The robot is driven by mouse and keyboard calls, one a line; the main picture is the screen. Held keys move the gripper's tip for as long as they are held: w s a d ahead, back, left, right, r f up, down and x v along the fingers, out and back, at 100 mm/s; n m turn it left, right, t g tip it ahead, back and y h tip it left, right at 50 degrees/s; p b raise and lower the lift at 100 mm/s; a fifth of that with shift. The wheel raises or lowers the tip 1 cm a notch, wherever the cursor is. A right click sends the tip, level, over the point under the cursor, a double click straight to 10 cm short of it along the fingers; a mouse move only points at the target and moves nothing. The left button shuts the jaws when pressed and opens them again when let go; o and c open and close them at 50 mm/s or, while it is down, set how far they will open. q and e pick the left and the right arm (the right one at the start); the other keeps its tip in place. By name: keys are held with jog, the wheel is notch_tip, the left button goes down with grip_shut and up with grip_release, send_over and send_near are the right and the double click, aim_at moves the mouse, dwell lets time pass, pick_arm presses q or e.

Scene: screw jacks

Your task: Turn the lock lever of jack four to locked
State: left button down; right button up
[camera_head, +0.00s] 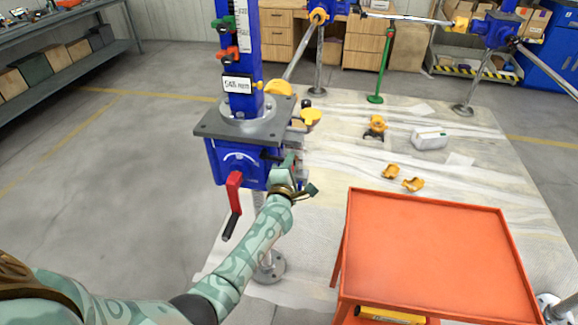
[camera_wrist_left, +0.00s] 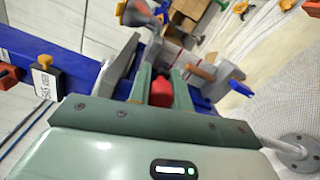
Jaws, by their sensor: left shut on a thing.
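The near blue screw jack (camera_head: 240,150) stands upright in the head view, with a "548 mm" label (camera_head: 238,85) on its column. I cannot read a jack number. A red crank (camera_head: 234,195) with a black grip hangs on its front. My left gripper (camera_head: 284,176) is at the right side of the jack's blue housing, and the arm partly hides that side. In the left wrist view my left gripper (camera_wrist_left: 161,84) is shut on a red piece (camera_wrist_left: 161,92), apparently the lock lever. Its lock position cannot be told. My right gripper is not in view.
An orange cart (camera_head: 430,245) stands at the near right. A green stand (camera_head: 383,65) and another blue jack (camera_head: 495,28) are farther back. The floor at left is clear.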

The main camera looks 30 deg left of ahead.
pick_arm(q)
jog(key=shift+s+r+n, duration=0.1)
jog(key=shift+r+n, duration=0.05)
jog(key=shift+n, duration=0.35)
jog(key=c, duration=1.3)
grip_release()
jog(key=shift+r, duration=0.15)
jog(key=p+v, duration=0.3)
jog(key=v, duration=1.3)
jog(key=shift+s, duration=0.15)
